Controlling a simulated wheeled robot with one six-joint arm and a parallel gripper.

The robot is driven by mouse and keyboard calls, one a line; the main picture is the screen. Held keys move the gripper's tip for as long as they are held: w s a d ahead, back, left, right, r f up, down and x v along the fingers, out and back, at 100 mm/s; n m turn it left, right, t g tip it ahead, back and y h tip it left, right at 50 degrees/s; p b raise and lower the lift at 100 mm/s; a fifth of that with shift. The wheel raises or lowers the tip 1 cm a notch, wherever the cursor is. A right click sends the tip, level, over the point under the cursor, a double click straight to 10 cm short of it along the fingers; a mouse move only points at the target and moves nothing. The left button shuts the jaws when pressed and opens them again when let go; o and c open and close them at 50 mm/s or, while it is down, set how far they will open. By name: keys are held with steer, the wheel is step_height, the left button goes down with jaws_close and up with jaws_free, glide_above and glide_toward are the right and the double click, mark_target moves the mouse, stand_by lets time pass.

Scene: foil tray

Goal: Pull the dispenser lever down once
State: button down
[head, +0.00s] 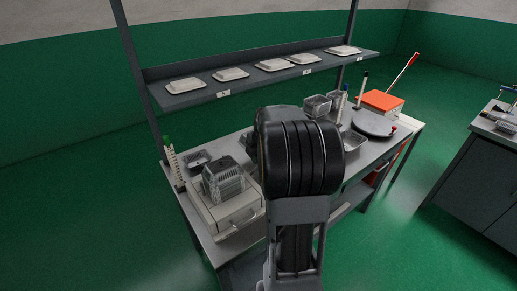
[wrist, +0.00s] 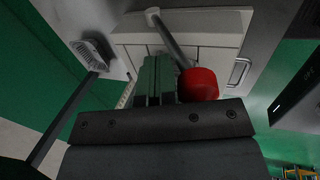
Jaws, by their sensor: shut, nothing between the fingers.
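In the wrist view a grey lever rod (wrist: 172,42) with a round red knob (wrist: 198,85) runs from a pale mount down toward my gripper. My gripper (wrist: 158,66) is shut and empty. Its grey-green fingers are just left of the red knob in this picture; I cannot tell whether they touch it. Behind the lever is a pale panelled body (wrist: 212,28). In the head view my arm's large black joint covers the middle of the bench, and my gripper is hidden. I cannot pick out this lever there.
A pale box (head: 236,216) with a handle stands at the bench's left, a ribbed foil stack (head: 223,181) on top. An orange-topped box (head: 381,101) with a red-gripped upright rod (head: 404,72) and a round dark plate (head: 373,124) are right. A shelf (head: 200,97) with pale trays hangs above.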

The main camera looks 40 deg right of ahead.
steer(key=shift+w+d+r+p, duration=0.1)
steer(key=shift+w+r+p, duration=0.4)
steer(key=shift+w, duration=0.3)
steer(key=shift+w+r+p, duration=0.4)
steer(key=shift+w+r, duration=0.1)
steer(key=shift+w, duration=0.35)
steer(key=shift+w+d+r+p, duration=0.1)
steer(key=shift+w+r+p, duration=0.4)
steer(key=shift+w, duration=0.3)
steer(key=shift+r, duration=0.1)
step_height(320, 180, up, 9)
steer(key=p, duration=0.5)
